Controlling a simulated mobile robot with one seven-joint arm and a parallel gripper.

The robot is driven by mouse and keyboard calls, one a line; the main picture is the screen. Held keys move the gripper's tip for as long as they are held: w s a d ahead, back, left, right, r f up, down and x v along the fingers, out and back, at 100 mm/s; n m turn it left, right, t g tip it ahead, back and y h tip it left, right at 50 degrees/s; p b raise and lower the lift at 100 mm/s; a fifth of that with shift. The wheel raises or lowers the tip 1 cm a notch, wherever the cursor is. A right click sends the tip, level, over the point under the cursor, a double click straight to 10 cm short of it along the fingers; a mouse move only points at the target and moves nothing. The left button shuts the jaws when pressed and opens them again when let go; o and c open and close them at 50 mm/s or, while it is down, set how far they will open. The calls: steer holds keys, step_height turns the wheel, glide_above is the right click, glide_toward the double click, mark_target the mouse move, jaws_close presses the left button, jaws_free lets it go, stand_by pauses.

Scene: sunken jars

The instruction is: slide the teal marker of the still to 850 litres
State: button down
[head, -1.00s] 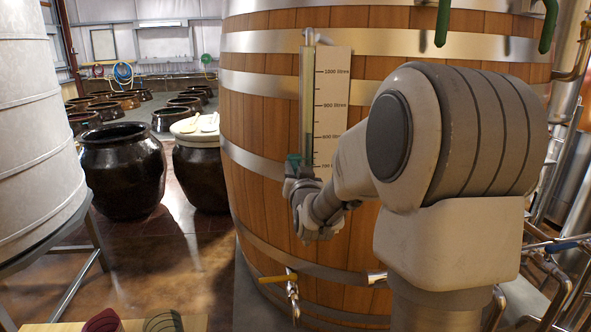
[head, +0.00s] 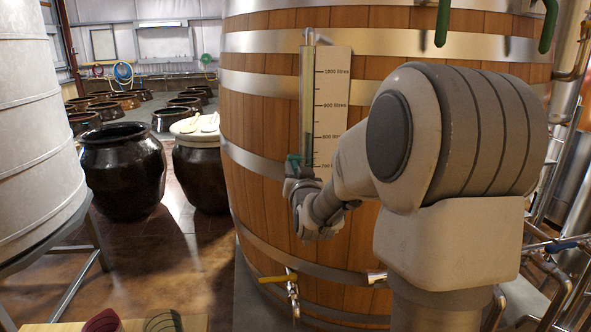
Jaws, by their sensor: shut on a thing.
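The still is a large wooden vat (head: 262,120) with metal hoops. On its front are an upright sight tube (head: 307,95) and a pale scale plate (head: 332,90) marked in litres. The teal marker (head: 293,160) sits at the tube's lower part, about level with the lowest visible mark on the plate. My gripper (head: 294,176) is shut on the marker from below and partly hides it. My arm covers the lower right of the plate, and the lowest label is partly hidden.
A yellow-handled tap (head: 277,278) sticks out low on the vat. Green handles (head: 443,22) hang at the top. Dark jars (head: 122,170) stand on the floor to the left, beside a pale tank (head: 38,130). Pipes crowd the right edge.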

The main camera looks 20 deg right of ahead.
mark_target(296, 165)
step_height(296, 165, up, 10)
steer(key=shift+r+p, duration=0.15)
steer(key=shift+p, duration=0.25)
steer(key=c, duration=0.7)
jaws_free()
steer(key=shift+s+f, duration=0.15)
steer(key=shift+f, duration=0.05)
